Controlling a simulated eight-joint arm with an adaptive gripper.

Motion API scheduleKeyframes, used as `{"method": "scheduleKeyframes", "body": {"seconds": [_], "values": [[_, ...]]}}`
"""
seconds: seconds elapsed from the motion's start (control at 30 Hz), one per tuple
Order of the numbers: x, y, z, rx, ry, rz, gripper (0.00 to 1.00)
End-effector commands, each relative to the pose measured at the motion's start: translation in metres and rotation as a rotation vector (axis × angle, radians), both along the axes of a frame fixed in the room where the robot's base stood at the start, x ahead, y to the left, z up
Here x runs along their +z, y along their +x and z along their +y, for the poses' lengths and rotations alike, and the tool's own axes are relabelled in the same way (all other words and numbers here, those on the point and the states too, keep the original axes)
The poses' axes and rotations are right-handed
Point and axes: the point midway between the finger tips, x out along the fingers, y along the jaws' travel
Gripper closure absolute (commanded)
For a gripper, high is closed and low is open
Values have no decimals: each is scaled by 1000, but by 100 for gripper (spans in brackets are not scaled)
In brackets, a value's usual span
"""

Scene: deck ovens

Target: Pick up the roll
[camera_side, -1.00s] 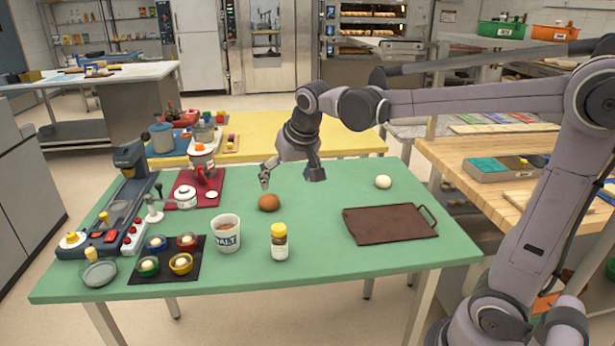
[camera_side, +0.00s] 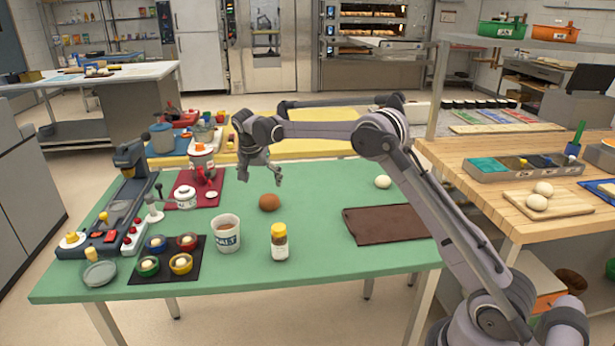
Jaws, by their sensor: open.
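The roll (camera_side: 269,202) is a round brown bun lying on the green table (camera_side: 330,260), near its middle. My gripper (camera_side: 262,181) is above and a little behind the roll in the side view. Its fingers point down and are spread apart, with nothing between them. The roll appears apart from the fingers.
A salt tub (camera_side: 226,236) and a yellow-capped bottle (camera_side: 279,243) stand in front of the roll. A brown tray (camera_side: 385,225) lies to the right, partly hidden by my arm. A pale ball (camera_side: 382,181) is behind it. Coffee equipment (camera_side: 125,205) fills the left side.

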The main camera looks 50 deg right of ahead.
Motion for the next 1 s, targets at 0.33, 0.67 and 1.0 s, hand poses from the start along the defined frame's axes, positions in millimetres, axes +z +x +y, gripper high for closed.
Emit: {"method": "scheduleKeyframes", "body": {"seconds": [0.33, 0.67, 1.0], "values": [[-40, 8, -16, -12, -1, 1, 12], [-63, 12, -25, -11, 0, 1, 12], [-100, 20, -40, -11, -1, -1, 12]]}}
